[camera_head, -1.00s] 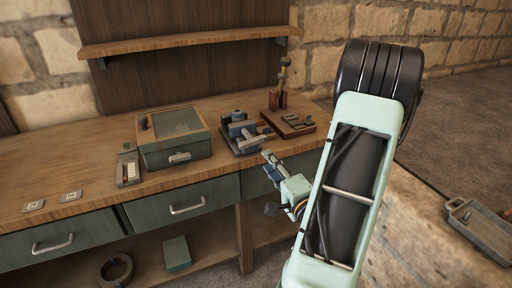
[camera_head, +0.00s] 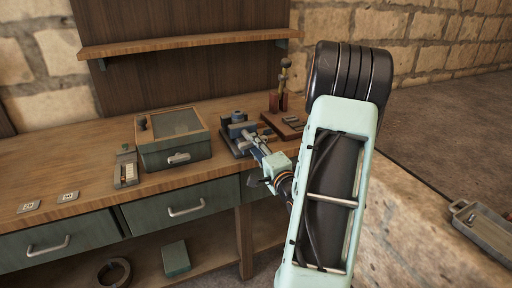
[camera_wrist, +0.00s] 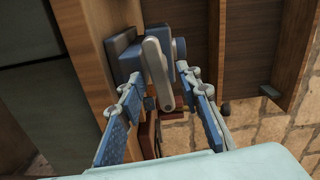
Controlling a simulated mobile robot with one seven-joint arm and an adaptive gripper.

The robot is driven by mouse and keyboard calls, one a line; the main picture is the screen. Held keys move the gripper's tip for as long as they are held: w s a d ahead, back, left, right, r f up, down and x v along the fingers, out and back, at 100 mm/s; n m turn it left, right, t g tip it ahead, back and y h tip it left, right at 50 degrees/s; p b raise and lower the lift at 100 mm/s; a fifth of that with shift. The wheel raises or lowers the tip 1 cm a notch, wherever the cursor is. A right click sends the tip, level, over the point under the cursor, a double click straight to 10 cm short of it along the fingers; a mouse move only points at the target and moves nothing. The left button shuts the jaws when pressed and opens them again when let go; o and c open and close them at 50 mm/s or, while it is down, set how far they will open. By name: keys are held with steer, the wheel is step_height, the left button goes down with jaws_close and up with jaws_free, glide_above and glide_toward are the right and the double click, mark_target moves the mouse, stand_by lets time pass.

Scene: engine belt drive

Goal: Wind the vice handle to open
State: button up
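The vice (camera_head: 236,129), blue and dark grey, stands on the workbench near its front right edge. In the wrist view the vice (camera_wrist: 129,58) is straight ahead, with its pale grey handle (camera_wrist: 156,72) on the near side. My gripper (camera_wrist: 160,80) is open, with its blue fingers on either side of the handle's lower part. I cannot tell whether either finger touches it. In the head view my gripper (camera_head: 257,146) is right in front of the vice and hides the handle.
A green box with a glass lid (camera_head: 174,138) stands left of the vice. A wooden board with small parts (camera_head: 287,122) lies to the right. The wooden bench top (camera_head: 90,185) is mostly clear at the left. A shelf (camera_head: 180,41) runs above.

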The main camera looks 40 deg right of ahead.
steer(key=shift+c, duration=0.4)
jaws_close()
